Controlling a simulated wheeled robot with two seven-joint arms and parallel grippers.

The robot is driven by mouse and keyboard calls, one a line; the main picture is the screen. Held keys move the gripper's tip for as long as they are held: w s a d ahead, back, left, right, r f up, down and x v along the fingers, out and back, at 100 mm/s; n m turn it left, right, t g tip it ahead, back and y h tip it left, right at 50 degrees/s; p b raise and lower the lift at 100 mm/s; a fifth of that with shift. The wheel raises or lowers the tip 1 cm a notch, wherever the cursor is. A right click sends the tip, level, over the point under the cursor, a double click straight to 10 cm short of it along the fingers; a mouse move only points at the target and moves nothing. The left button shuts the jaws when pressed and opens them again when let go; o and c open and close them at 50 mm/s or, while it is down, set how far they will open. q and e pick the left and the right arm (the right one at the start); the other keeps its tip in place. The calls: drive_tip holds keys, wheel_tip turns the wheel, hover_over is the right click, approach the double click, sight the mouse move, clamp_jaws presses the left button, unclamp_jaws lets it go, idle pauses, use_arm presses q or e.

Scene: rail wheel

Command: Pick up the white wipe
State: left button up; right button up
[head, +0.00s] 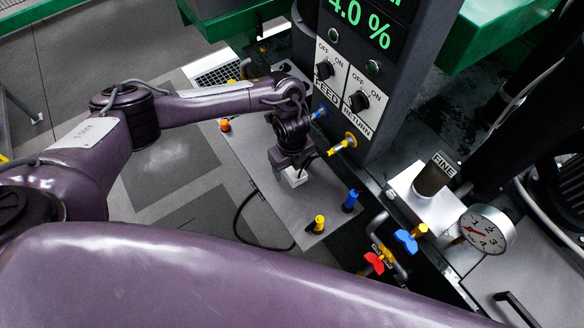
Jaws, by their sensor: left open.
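A small white piece, which looks like the wipe (294,179), lies on the grey metal plate (260,182). My left gripper (290,167) points down right above it and hides part of it. The gripper is open; its fingertips are small and dark here. I cannot tell whether they touch the wipe or hang just over it. My right gripper is not in view.
The plate also bears a blue peg (351,200), a yellow peg (317,224) and an orange knob (225,125). A control post (358,95) with FEED and RETURN switches stands close behind. Red (373,263) and blue (406,240) valve handles and a gauge (487,230) are right.

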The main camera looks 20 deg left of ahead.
use_arm(q)
drive_tip(key=c, duration=1.1)
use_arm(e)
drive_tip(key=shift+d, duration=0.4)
use_arm(q)
drive_tip(key=shift+o, duration=0.2)
drive_tip(key=shift+r, duration=0.1)
wheel_tip(320, 180, up, 20)
drive_tip(key=p, duration=0.4)
drive_tip(key=shift+p, duration=0.4)
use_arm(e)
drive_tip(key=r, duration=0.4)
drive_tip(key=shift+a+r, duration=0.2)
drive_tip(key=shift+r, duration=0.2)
